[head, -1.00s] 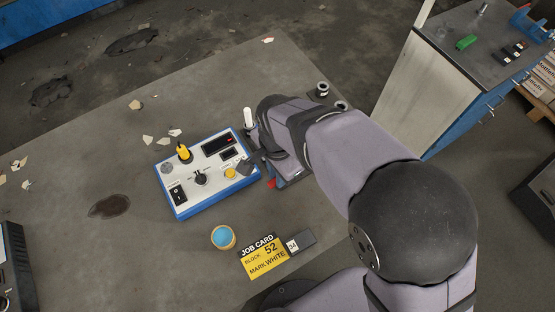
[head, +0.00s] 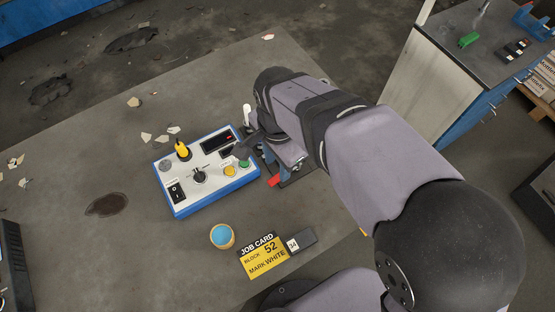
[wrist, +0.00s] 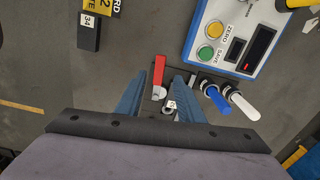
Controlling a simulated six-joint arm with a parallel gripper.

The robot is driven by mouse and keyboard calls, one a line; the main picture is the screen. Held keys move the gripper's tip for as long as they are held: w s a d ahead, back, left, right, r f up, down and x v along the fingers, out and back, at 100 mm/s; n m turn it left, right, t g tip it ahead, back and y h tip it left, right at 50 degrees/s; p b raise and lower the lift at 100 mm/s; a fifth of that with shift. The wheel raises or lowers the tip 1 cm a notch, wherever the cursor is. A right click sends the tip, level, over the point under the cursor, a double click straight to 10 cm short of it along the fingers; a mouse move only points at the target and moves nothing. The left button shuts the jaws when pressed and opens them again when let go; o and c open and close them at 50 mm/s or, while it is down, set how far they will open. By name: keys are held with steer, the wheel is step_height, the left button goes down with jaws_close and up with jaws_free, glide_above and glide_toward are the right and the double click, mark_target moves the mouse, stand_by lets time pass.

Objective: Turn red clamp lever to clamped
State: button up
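The red clamp lever (wrist: 158,72) shows in the wrist view as a red bar with a pale round pivot (wrist: 159,94) at its lower end. In the head view only a short red part of the lever (head: 273,181) shows beside the control box, under my arm. My gripper (wrist: 161,80) is open in the wrist view. Its two blue fingers lie on either side of the lever's lower part, with gaps to it. I cannot tell how high the fingertips are above it. In the head view my arm hides most of the clamp.
A blue-handled lever (wrist: 217,98) and a white-handled lever (wrist: 241,104) stand just right of my fingers. The blue and white control box (head: 209,183) is close by. A job card (head: 262,258), a black block (head: 301,241) and a blue-topped cup (head: 222,236) lie on the table.

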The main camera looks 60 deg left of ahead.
steer(key=shift+r, duration=1.25)
